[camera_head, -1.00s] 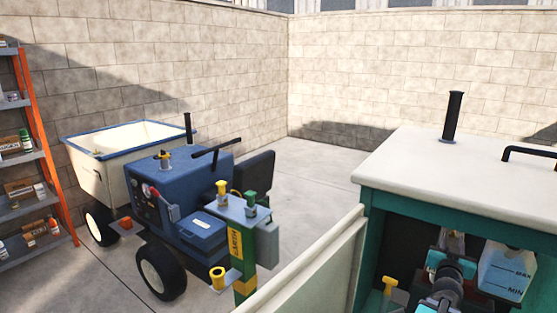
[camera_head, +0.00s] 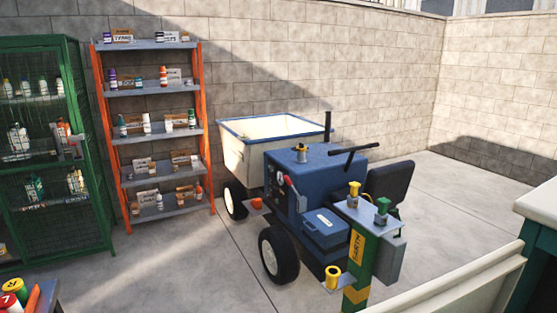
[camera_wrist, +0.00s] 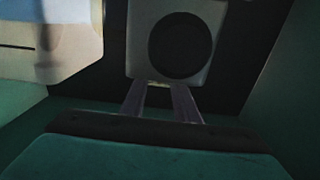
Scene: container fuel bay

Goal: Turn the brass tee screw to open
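I cannot make out the brass tee screw for certain in either current view. In the wrist view my gripper (camera_wrist: 160,88) has its two fingers apart, with a dark gap between them. Just beyond the fingertips is a pale block (camera_wrist: 136,62) with a large dark round face (camera_wrist: 180,45). A tiny yellowish spot shows at the block's lower edge between the fingertips; I cannot tell what it is. The head view does not show my gripper.
Teal walls (camera_wrist: 275,85) close in around my gripper. A pale, bluish container (camera_wrist: 60,40) is at upper left. In the head view, a blue tractor (camera_head: 320,170), a green post (camera_head: 355,255), an orange-framed shelf (camera_head: 165,87) and a green cage (camera_head: 95,120) stand beyond a pale panel (camera_head: 465,285).

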